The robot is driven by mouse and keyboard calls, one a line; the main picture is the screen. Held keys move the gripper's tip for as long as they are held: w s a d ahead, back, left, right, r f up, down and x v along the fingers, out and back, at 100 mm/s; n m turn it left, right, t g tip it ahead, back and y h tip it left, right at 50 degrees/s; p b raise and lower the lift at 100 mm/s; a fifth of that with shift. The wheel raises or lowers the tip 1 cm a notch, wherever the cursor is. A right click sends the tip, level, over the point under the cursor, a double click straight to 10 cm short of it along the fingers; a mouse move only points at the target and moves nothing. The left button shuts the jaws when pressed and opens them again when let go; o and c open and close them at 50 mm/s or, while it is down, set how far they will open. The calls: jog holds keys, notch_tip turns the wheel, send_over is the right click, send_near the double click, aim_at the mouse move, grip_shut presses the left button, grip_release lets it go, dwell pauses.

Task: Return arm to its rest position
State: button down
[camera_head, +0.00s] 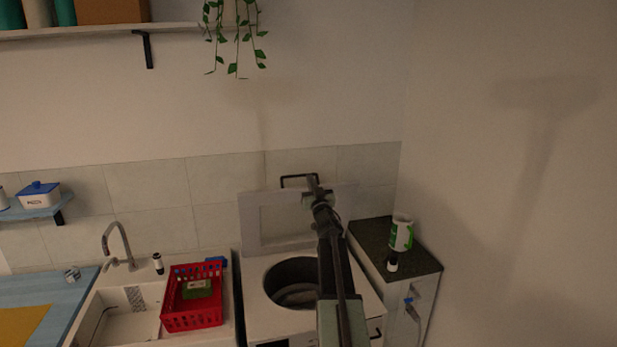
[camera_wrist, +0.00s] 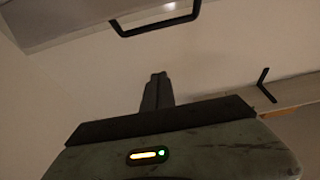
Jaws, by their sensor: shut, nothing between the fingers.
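My arm reaches up from the bottom of the head view, in front of the white top-loading machine. My gripper (camera_head: 314,184) is at its upper end, near the black handle (camera_head: 290,178) of the raised lid (camera_head: 262,225). In the wrist view my gripper's dark fingers (camera_wrist: 156,88) are together, with nothing between them. The black handle also shows at the top of the wrist view (camera_wrist: 157,27), apart from the fingers.
The machine's round opening (camera_head: 280,272) is uncovered. A dark counter (camera_head: 370,236) at right bears a green-and-white container (camera_head: 401,233) and a small black-and-white shaker (camera_head: 392,262). A red basket (camera_head: 178,318) sits at the sink on the left. A plant (camera_head: 238,35) hangs above.

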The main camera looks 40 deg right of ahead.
jog(key=s, duration=0.2)
jog(key=a, duration=0.1)
jog(key=shift+s+a+r, duration=0.1)
jog(key=shift+s+r, duration=0.25)
jog(key=shift+s, duration=0.05)
